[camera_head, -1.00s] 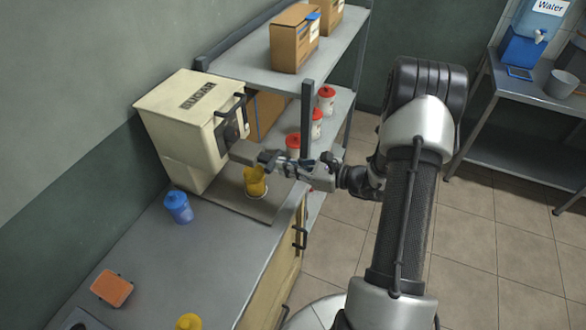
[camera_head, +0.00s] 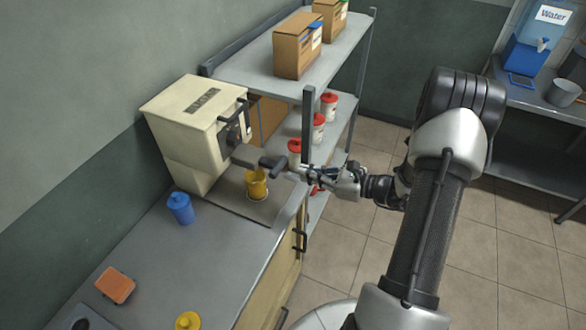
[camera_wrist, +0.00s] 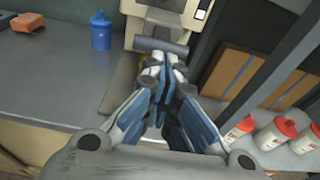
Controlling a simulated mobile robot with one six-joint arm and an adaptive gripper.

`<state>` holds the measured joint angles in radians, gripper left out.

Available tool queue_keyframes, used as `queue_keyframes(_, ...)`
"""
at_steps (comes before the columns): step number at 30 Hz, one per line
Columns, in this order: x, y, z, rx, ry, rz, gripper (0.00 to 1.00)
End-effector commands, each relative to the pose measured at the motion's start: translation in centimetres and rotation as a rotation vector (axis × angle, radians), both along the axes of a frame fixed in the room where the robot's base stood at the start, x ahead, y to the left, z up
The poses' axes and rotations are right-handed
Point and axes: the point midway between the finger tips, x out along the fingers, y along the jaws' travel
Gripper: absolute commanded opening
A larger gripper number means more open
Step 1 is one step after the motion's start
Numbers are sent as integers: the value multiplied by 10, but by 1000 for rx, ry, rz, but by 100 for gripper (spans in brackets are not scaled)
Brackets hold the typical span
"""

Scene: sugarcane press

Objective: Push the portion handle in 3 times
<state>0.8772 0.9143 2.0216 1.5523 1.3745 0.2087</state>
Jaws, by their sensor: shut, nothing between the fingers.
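The cream sugar dispenser (camera_head: 190,140) stands on the counter against the wall. Its grey portion handle (camera_head: 258,159) sticks out of the front and ends in a dark crossbar. The crossbar (camera_wrist: 160,46) shows in the wrist view just beyond my fingertips. My gripper (camera_head: 303,170) is shut and empty, in front of the handle's end and pointing at it. In the wrist view my gripper (camera_wrist: 163,65) lines up with the middle of the crossbar; I cannot tell whether it touches. A yellow cup (camera_head: 256,184) stands below the handle on the dispenser's base.
A blue lidded cup (camera_head: 180,208) and an orange sponge (camera_head: 116,285) are on the counter. A yellow lidded cup (camera_head: 188,321) is at the near edge. Red-lidded bottles (camera_head: 319,128) stand on the shelf behind, near my gripper. A shelf post (camera_head: 308,120) rises beside them.

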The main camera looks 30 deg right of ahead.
Motion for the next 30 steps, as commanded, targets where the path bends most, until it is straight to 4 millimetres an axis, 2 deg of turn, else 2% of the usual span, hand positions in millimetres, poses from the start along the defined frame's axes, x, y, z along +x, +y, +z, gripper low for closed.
queue_keyframes(3,-18,-15,6,0,0,-3,0)
queue_keyframes(9,-36,-28,9,1,1,0,0)
queue_keyframes(30,-39,-30,9,1,1,1,0)
